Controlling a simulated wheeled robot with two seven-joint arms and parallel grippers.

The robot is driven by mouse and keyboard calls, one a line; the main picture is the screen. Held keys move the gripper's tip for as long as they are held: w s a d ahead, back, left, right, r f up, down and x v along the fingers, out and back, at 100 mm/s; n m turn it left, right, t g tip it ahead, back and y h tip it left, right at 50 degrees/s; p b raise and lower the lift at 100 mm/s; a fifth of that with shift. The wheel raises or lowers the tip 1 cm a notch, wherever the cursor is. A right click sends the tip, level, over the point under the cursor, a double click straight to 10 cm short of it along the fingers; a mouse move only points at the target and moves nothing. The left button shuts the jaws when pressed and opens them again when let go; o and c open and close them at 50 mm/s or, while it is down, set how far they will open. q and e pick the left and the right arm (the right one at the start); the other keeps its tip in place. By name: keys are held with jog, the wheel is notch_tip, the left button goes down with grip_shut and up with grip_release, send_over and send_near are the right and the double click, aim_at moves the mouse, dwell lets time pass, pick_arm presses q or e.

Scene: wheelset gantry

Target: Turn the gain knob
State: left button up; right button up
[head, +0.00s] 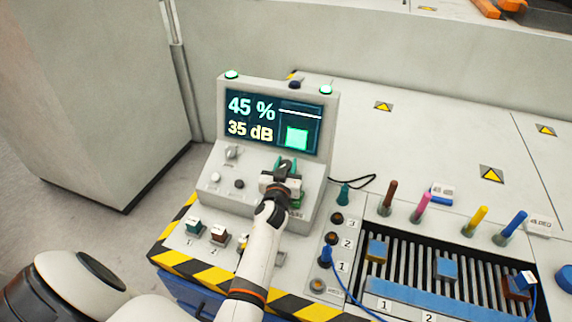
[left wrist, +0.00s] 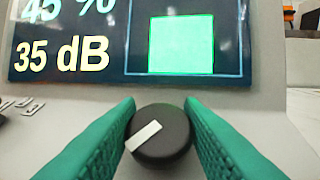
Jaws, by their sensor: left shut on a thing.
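The gain knob (left wrist: 160,138) is a round black knob with a white pointer line, set on the grey console panel. In the left wrist view its pointer slants down to the left. My left gripper (left wrist: 162,130) has its green fingers on both sides of the knob and is shut on it. In the head view my left gripper (head: 287,170) reaches the console's right side and hides most of the knob. The console (head: 222,160) has a screen (head: 275,120) reading 45 % and 35 dB, with a green bar below a white line. My right gripper is not in view.
A second knob (head: 233,152) and small buttons sit on the panel's left. Coloured pens (head: 424,205), numbered sockets (head: 331,238) and a slotted tray (head: 440,268) stand to the right. Striped edging (head: 178,260) borders the table front. A black cable (head: 360,182) lies behind.

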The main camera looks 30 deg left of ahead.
pick_arm(q)
jog(key=shift+c, duration=1.4)
jog(key=shift+h+p, duration=0.3)
jog(key=m+h+p, duration=0.1)
jog(key=m+t+h+p, duration=0.1)
jog(key=m+p, duration=0.1)
jog(key=shift+a+r+h, duration=0.15)
jog(key=shift+r+h, duration=0.05)
jog(key=shift+h, duration=0.1)
jog(key=m+h+p, duration=0.1)
jog(key=m+h, duration=0.1)
jog(key=shift+h, duration=0.3)
jog(key=shift+f+m+h+p, duration=0.15)
jog(key=shift+m+h+p, duration=0.35)
jog(key=shift+m+h, duration=1.9)
jog(key=shift+m, duration=0.2)
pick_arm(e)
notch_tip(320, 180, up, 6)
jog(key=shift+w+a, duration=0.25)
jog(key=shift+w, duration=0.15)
pick_arm(q)
jog(key=shift+g, duration=0.3)
